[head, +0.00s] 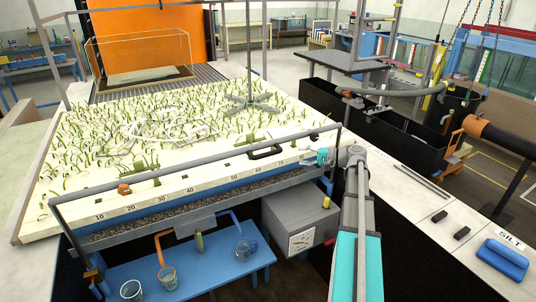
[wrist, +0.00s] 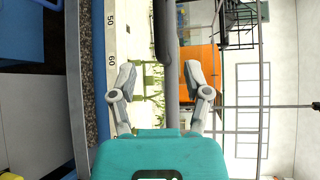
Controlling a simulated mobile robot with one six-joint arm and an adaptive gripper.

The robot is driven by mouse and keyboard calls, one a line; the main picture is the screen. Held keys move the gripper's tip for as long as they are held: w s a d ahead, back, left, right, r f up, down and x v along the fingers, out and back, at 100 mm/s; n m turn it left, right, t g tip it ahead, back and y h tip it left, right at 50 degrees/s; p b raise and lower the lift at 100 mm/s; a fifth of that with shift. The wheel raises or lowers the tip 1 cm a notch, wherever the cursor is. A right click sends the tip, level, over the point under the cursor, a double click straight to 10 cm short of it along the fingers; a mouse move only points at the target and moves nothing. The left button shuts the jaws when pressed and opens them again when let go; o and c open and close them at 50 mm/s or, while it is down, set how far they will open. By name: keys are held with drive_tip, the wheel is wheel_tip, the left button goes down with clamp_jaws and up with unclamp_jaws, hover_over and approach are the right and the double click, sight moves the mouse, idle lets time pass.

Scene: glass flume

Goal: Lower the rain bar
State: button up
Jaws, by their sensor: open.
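A long grey bar on end posts, which looks like the rain bar (head: 200,166), runs along the front edge of the planted bed, above the number scale. Its right end is near my gripper (head: 318,157). In the wrist view my gripper (wrist: 161,75) has its two fingers spread wide, with nothing held. A dark grey bar (wrist: 166,30) shows in the gap between the fingers; I cannot tell how far beyond the fingertips it lies. In the head view the fingers are small and hard to make out.
The bed (head: 75,200) is covered with green plants. A blue bench (head: 205,270) with glass beakers and a grey box (head: 298,222) stand below.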

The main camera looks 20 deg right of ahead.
sight(271, 154)
drive_tip(key=shift+w+a, duration=0.1)
drive_tip(key=shift+a, duration=0.05)
drive_tip(key=b+x, duration=0.2)
drive_tip(key=x, duration=1.1)
drive_tip(key=shift+w+a+f, duration=0.1)
drive_tip(key=shift+w+a, duration=0.05)
drive_tip(key=shift+w, duration=0.05)
clamp_jaws()
idle(0.4)
